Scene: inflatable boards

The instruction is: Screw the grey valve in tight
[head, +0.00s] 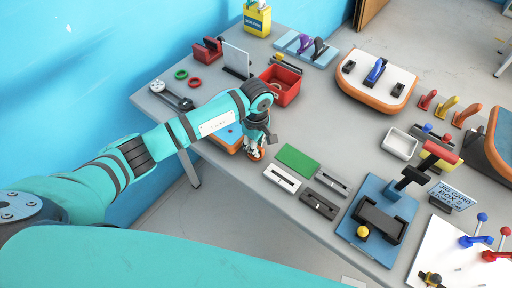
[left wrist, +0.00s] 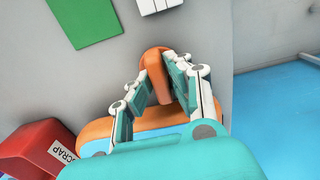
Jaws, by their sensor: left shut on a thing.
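My left gripper (head: 257,150) is at the near table edge, at the right end of a small blue board with an orange rim (head: 228,138). In the left wrist view its fingers (left wrist: 165,85) are closed on the sides of a rounded orange piece (left wrist: 155,62), which stands up by the board's orange rim (left wrist: 98,130). Whether it is a handle fixed to the board is hidden by the fingers. I cannot make out a grey valve in the grip. Dark grey pieces (head: 348,66) (head: 398,90) stand on a white, orange-rimmed board (head: 372,80). My right gripper is not in view.
A red bin (head: 283,79), labelled SCRAP in the left wrist view (left wrist: 45,148), stands behind the gripper. A green mat (head: 297,161) and slotted blocks (head: 282,178) lie to its right. Red, yellow and orange handles (head: 467,116) stand far right, beyond a white tray (head: 399,143).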

